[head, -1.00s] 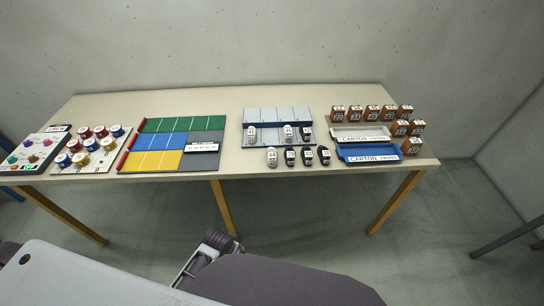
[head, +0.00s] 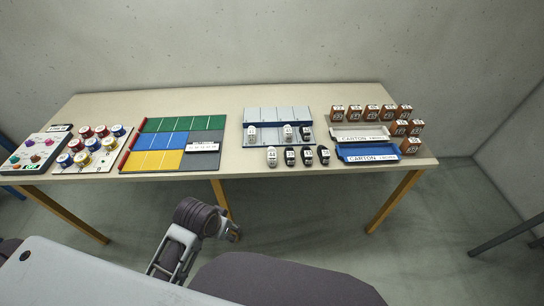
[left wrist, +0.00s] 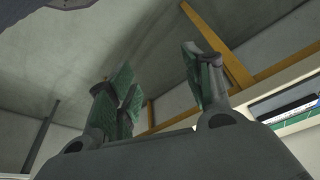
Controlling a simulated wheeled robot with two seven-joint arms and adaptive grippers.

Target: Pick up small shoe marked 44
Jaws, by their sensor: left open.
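Several small shoes stand on the table around a grey-blue rack (head: 279,114). In front of it are a white shoe (head: 271,157) and a row of dark shoes, including one dark shoe (head: 290,156) beside the white one. Two more white shoes and a dark shoe (head: 306,133) stand on the rack's lower part. Their number marks are too small to read surely; the front white one looks like 44. My left gripper (head: 235,232) is below the table's front edge, apart from all shoes. In the left wrist view its green-padded fingers (left wrist: 165,88) are apart and empty.
A coloured grid board (head: 168,143) and a board of spools (head: 92,145) lie at the left. Orange-brown boxes (head: 372,112) and a blue carton tray (head: 368,152) stand at the right. The table's front edge and wooden legs (head: 222,200) are near my left gripper.

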